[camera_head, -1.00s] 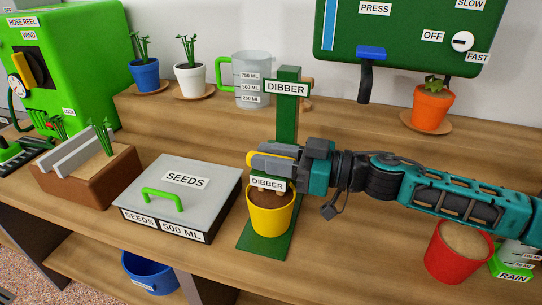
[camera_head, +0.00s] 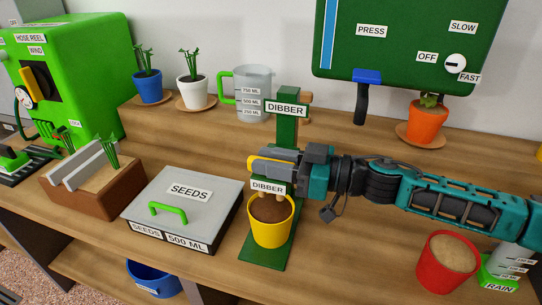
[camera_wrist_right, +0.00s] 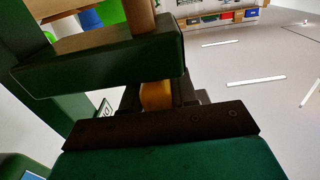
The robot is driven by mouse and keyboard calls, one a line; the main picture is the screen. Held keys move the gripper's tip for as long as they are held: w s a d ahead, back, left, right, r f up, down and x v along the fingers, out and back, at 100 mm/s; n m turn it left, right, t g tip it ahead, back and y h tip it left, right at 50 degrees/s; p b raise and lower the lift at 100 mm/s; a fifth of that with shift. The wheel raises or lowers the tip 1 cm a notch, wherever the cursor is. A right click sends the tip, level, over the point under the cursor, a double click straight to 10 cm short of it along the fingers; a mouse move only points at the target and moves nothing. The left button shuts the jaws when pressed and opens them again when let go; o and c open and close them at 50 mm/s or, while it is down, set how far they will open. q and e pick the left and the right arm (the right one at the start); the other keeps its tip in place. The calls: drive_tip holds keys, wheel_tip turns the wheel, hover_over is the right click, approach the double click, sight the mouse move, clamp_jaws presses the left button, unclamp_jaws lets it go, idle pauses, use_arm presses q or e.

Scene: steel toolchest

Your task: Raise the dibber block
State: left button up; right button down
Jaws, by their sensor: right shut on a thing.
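The dibber block (camera_head: 268,187) carries a white DIBBER label and hangs on the green dibber stand (camera_head: 288,132), above a yellow pot (camera_head: 270,228) of brown soil. Short pale pegs show under the block, over the soil; whether their tips touch the soil I cannot tell. My right gripper (camera_head: 278,163) comes in from the right and is shut on the block's yellow handle (camera_head: 257,164), which also shows between the fingers in the right wrist view (camera_wrist_right: 156,95). The fingers partly hide the handle and block. My left gripper is not in view.
A grey SEEDS box (camera_head: 172,216) with a green handle stands left of the pot. A red pot (camera_head: 447,270) stands under my right arm. A measuring jug (camera_head: 255,95) and small potted plants stand on the back shelf. Bare bench lies between the box and shelf.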

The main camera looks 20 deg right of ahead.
drive_tip(key=shift+r, duration=0.3)
drive_tip(key=c, duration=1.3)
unclamp_jaws()
drive_tip(key=shift+c, duration=0.2)
drive_tip(key=o, duration=0.4)
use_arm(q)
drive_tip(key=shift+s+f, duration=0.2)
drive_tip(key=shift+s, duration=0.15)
use_arm(e)
drive_tip(key=shift+f, duration=0.1)
drive_tip(key=shift+d, duration=0.1)
drive_tip(key=shift+s+d+f, duration=0.1)
drive_tip(key=shift+s+d, duration=0.1)
drive_tip(key=shift+d, duration=0.05)
use_arm(q)
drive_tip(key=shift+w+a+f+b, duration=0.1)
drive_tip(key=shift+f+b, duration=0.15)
drive_tip(key=shift+b, duration=0.2)
use_arm(e)
drive_tip(key=shift+v, duration=6.05)
